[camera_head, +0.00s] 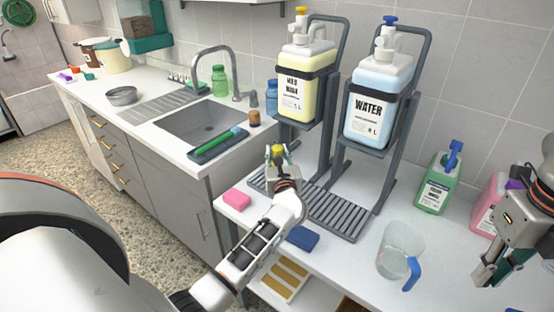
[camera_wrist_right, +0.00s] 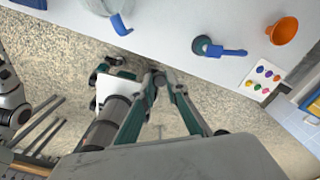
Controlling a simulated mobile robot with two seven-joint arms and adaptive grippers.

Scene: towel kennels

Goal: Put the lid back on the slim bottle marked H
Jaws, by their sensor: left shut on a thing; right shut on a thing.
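My left gripper (camera_head: 279,155) is shut on a small yellow-green thing (camera_head: 279,148), just in front of the yellow jug's stand; the fingers hide part of it, and I cannot tell whether it is the lid. My right gripper (camera_head: 490,274) is at the right edge, above the front of the counter. In the right wrist view its fingertips (camera_wrist_right: 160,76) come together beyond the counter edge, over the floor. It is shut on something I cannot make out. No slim bottle with a readable H shows in either view.
A yellow jug (camera_head: 303,88) and a WATER jug (camera_head: 378,88) stand in tall grey stands. A clear pitcher (camera_head: 398,248), green bottle (camera_head: 437,183), pink sponge (camera_head: 237,198) and blue sponge (camera_head: 302,238) are on the counter. An orange funnel (camera_wrist_right: 284,31) lies farther along.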

